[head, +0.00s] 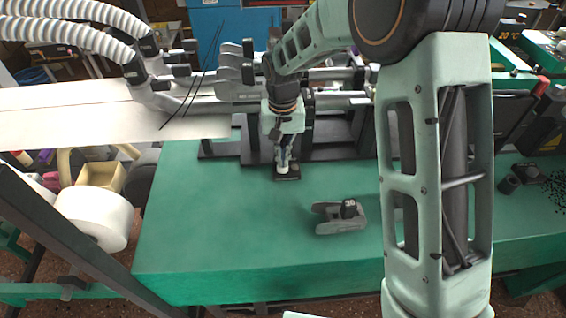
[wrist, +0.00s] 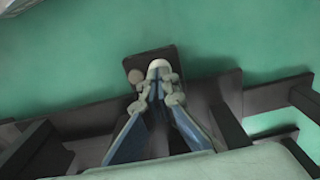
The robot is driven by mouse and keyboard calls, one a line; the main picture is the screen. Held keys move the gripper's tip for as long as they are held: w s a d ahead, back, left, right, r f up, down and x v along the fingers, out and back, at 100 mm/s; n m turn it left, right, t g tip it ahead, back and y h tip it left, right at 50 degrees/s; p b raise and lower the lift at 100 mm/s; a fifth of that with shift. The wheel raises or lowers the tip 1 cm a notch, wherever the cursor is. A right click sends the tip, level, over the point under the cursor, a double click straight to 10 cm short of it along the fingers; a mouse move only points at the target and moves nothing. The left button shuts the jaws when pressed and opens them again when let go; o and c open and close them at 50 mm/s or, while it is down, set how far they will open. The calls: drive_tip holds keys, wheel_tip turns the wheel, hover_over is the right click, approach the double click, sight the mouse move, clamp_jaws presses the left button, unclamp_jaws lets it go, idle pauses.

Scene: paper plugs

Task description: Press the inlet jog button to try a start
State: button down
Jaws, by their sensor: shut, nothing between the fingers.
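A small dark button box (head: 291,176) sits on the green bench top, at the front edge of the dark machine frame. It also shows in the wrist view (wrist: 168,53), with a pale round button (wrist: 135,76) at its left. My gripper (head: 282,167) points down over the box. In the wrist view my gripper (wrist: 160,72) is shut and empty, with its fingertips over the middle of the box beside the pale button. The fingertips hide part of the box. I cannot tell whether they touch it or whether another button is under them. No label is readable.
A grey block with a dark knob (head: 340,216) lies on the green bench (head: 220,240) to the right. Machine bars and dark rails (head: 335,140) stand behind the box. A white paper web (head: 90,115) and a white roll (head: 95,217) are at the left.

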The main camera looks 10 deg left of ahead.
drive_tip(key=shift+r+p, duration=0.45)
drive_tip(key=shift+r, duration=0.5)
drive_tip(key=shift+r, duration=0.1)
drive_tip(key=shift+r+p, duration=1.05)
drive_tip(key=shift+r, duration=0.4)
